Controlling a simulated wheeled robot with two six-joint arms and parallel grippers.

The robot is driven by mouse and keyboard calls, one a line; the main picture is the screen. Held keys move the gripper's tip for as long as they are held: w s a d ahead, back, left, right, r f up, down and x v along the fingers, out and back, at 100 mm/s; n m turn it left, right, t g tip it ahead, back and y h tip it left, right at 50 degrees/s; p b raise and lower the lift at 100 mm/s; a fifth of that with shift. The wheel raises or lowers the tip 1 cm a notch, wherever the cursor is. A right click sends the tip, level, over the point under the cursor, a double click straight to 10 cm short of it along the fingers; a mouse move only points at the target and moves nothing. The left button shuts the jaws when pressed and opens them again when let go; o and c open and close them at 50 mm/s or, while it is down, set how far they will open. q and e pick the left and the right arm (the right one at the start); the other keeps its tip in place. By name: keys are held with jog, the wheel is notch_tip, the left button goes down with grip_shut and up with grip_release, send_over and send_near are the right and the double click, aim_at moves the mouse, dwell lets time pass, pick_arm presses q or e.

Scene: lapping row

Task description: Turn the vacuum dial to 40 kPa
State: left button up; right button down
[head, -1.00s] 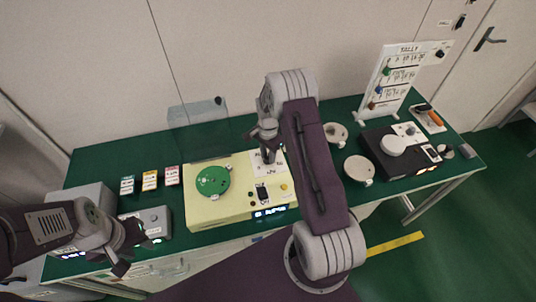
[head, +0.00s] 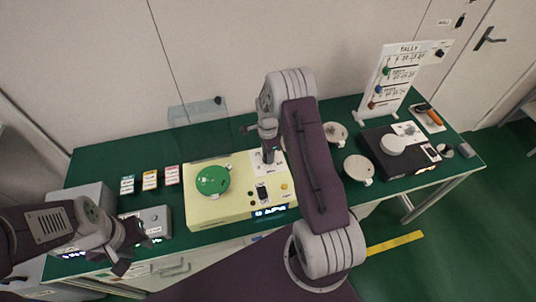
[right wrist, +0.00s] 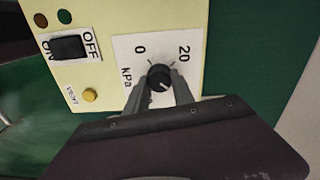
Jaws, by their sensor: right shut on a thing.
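The vacuum dial is a small black knob (right wrist: 159,77) on a white label (right wrist: 128,50) marked 0, 20 and kPa, seen in the right wrist view. The rest of its scale is hidden by my gripper. My right gripper (right wrist: 160,88) is shut on the knob, one finger on each side. A small pale mark shows on the knob; its exact reading is unclear. The dial sits on the pale yellow machine (head: 215,212), where my right gripper (head: 269,152) also shows in the head view. My left gripper (head: 134,250) is open and empty at the front left.
The machine carries a green round plate (head: 212,180), an ON/OFF switch (right wrist: 68,47), a yellow button (right wrist: 89,95) and a lit display (head: 270,211), too small to read. A grey box (head: 153,222) stands near my left gripper. A black machine (head: 385,160) stands right.

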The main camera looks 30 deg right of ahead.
jog(key=c, duration=1.1)
grip_release()
notch_tip(320, 180, up, 9)
jog(key=shift+r+b, duration=0.1)
jog(key=shift+b, duration=0.35)
jog(key=shift+a, duration=0.15)
